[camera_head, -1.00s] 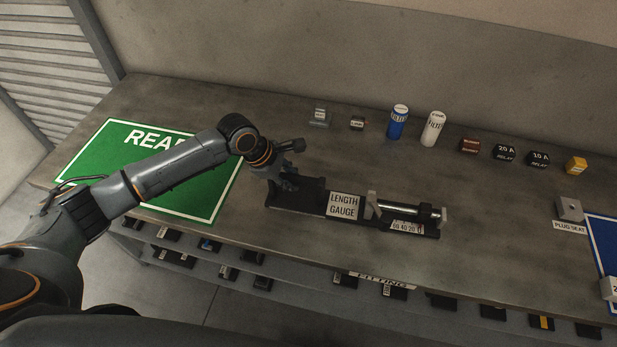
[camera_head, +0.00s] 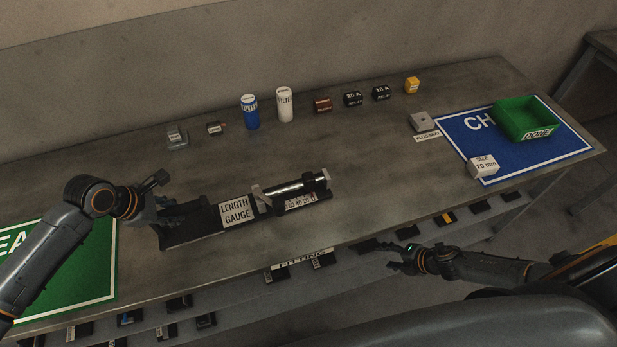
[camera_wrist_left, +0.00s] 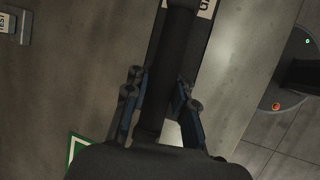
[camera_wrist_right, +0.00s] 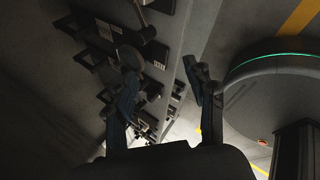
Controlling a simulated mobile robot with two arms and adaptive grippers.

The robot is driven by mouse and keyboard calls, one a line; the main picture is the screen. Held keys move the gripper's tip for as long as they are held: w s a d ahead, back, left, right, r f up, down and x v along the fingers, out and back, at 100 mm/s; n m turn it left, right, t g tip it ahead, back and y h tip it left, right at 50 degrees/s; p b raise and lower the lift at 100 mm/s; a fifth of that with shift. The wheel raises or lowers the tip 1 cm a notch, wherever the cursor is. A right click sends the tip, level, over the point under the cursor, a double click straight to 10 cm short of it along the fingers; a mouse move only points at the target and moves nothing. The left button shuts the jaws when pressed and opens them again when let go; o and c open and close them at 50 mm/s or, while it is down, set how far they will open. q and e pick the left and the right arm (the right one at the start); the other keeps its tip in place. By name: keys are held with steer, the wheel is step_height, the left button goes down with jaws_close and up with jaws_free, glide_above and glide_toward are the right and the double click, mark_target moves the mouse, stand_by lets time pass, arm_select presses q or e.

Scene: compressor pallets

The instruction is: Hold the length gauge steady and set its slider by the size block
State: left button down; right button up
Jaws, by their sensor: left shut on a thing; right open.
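The length gauge (camera_head: 236,212) lies on the bench, a long black base with a white label, a metal rod and a number scale at its right end. Its slider (camera_head: 261,197) is a grey upright piece at the rod's left end. My left gripper (camera_head: 160,208) is shut on the gauge's left end; the left wrist view shows the fingers (camera_wrist_left: 160,105) on either side of a dark bar. The white size block (camera_head: 483,166), marked SIZE 20, sits on the blue mat's left edge. My right gripper (camera_head: 397,258) is open and empty in front of the bench edge.
Blue (camera_head: 250,112) and white (camera_head: 285,104) filters, relays and small parts stand along the back. A plug seat (camera_head: 422,122) is left of the blue mat (camera_head: 470,133), which bears a green DONE tray (camera_head: 551,133). The bench between gauge and size block is clear. A lower shelf holds parts.

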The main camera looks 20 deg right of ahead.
steer(key=s+d+r+g+y, duration=0.15)
steer(key=d+r+g, duration=0.25)
steer(key=r, duration=0.6)
steer(key=s+d+r+g+y, duration=0.1)
steer(key=d+r+g+y, duration=0.3)
steer(key=r, duration=0.6)
steer(key=w+a+r+m+t+h, duration=0.1)
steer(key=w+a+r+t+h, duration=0.25)
steer(key=w, duration=0.75)
steer(key=w+a+r+m+t, duration=0.25)
steer(key=w+r+t, duration=0.3)
steer(key=w, duration=0.55)
steer(key=w+a+r+m+t+h, duration=0.15)
steer(key=w+a+r+t, duration=0.3)
steer(key=w, duration=0.75)
steer(key=g+h, duration=0.5)
steer(key=g, duration=0.7)
glide_toward(308, 176)
steer(key=shift+d+y, duration=0.25)
step_height(308, 176, down, 11)
steer(key=shift+f, duration=0.15)
